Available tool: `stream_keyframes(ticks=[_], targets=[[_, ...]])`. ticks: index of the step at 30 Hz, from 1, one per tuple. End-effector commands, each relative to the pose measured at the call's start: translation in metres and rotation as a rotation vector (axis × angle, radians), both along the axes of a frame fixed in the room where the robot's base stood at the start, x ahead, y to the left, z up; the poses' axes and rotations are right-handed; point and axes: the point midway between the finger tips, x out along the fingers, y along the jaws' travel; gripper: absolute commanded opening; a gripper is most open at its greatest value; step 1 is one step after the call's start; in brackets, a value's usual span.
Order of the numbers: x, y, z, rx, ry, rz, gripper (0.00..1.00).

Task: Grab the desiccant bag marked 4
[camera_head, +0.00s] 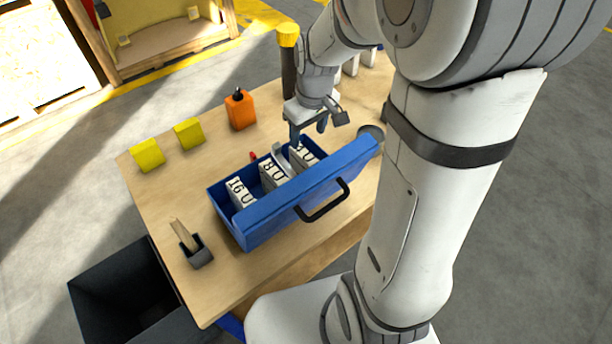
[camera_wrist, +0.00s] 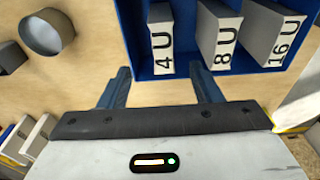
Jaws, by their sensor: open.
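The bag marked 4 is a pale, upright block labelled "4 U" (camera_wrist: 161,45) in the wrist view. It stands at one end of the open blue box (camera_head: 281,212); in the head view its top (camera_head: 304,157) shows just below my gripper. My gripper (camera_wrist: 160,70) is open and empty. Its two blue fingers point towards the box, one to each side of the "4 U" label, apart from the bag as far as I can tell. Bags marked "8 U" (camera_wrist: 222,45) and "16 U" (camera_wrist: 283,45) stand beside it in the box.
An orange bottle (camera_head: 240,109), yellow blocks (camera_head: 148,155) and a dark holder (camera_head: 197,250) stand on the wooden table (camera_head: 165,190). The box's raised front has a black handle (camera_head: 323,204). A round grey cup (camera_wrist: 46,32) lies near the gripper. A dark bin (camera_head: 130,290) stands beside the table.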

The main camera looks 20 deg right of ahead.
Motion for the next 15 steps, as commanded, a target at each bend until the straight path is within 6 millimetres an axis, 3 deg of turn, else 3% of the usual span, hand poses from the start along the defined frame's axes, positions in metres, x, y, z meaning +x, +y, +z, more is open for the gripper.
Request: stream_keyframes(ticks=[1, 5, 15], targets=[[0.000, 0.000, -0.011, 0.000, 0.000, 0.000, 0.58], [0.001, 0.000, -0.021, 0.000, 0.004, 0.000, 0.58], [0.006, 0.003, -0.072, 0.000, 0.005, -0.001, 0.58]])
